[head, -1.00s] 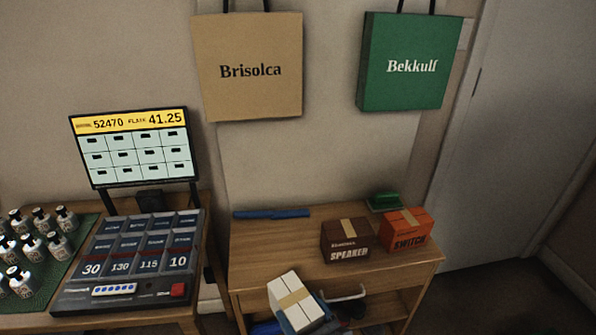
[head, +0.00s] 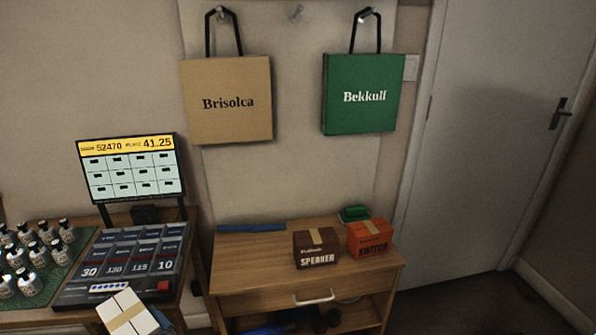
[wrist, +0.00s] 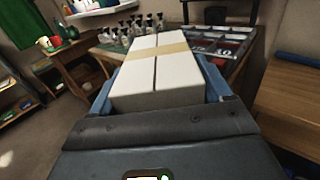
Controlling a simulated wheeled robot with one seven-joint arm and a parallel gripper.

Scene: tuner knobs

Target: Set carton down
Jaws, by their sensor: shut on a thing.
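A white carton (head: 127,313) with a tan tape band shows at the bottom of the head view, in front of the dark device with number panels. My gripper (wrist: 158,92) is shut on the carton, its blue fingers on either side in the wrist view. The carton (wrist: 160,62) points away from the wrist, toward the table with the device and bottles. In the head view most of my gripper is hidden or cut off by the frame's lower edge.
A wooden cabinet (head: 255,270) bears a brown SPEAKER box (head: 316,250), an orange SWITCH box (head: 369,239), a green item (head: 353,213) and a blue bar (head: 251,227). Its front left top is clear. Bottles (head: 30,262) stand on a green mat at left. Two bags hang above.

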